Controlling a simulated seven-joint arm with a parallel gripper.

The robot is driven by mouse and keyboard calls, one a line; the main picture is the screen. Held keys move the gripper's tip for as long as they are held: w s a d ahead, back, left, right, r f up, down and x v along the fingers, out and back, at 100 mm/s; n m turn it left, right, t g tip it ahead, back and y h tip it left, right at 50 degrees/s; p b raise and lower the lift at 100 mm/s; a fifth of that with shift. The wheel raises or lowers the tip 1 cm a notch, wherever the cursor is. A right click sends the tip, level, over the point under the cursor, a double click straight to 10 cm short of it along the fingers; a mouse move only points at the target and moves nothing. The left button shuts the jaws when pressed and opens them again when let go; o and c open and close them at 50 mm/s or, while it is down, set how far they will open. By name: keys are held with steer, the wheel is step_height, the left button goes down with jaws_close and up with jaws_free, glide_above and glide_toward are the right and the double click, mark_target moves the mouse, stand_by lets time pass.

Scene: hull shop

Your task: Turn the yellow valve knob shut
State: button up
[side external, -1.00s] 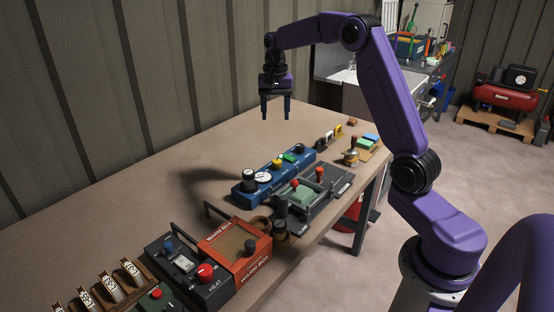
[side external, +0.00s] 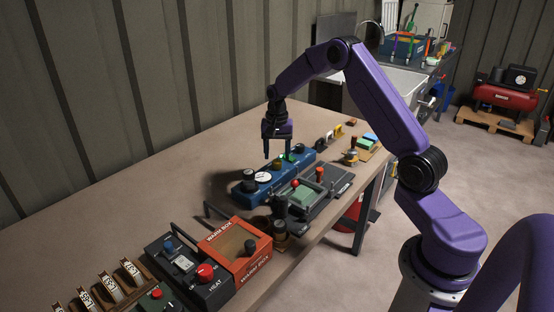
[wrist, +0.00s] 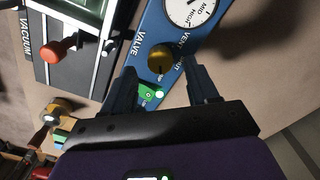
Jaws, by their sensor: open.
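The yellow valve knob (wrist: 161,58) sits on the blue panel (wrist: 151,24), beside the printed words VALVE and VENT. In the side external view the knob (side external: 277,163) shows dark yellow below my gripper (side external: 277,155). My gripper points down and is open and empty. In the wrist view its fingertips (wrist: 159,70) lie on either side of the knob, with gaps to it. I cannot tell whether the tips are level with the knob or above it. A second label by the knob is partly hidden by a finger.
A white dial gauge (wrist: 190,10) is on the panel beside the knob. A lit green part (wrist: 149,95) sits on the knob's other side. A vacuum unit with a red-knobbed lever (wrist: 65,47) stands alongside. An orange warm box (side external: 233,246) is nearer the camera. Bare tabletop lies behind the panel.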

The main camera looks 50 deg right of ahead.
mark_target(277, 161)
steer(key=shift+f, duration=1.55)
steer(key=c, duration=1)
steer(key=shift+c, duration=0.2)
steer(key=shift+n, duration=0.3)
steer(key=n, duration=0.5)
steer(key=shift+n, duration=0.3)
steer(key=n, duration=0.5)
steer(key=shift+r+n, duration=0.1)
steer(key=shift+n, duration=0.2)
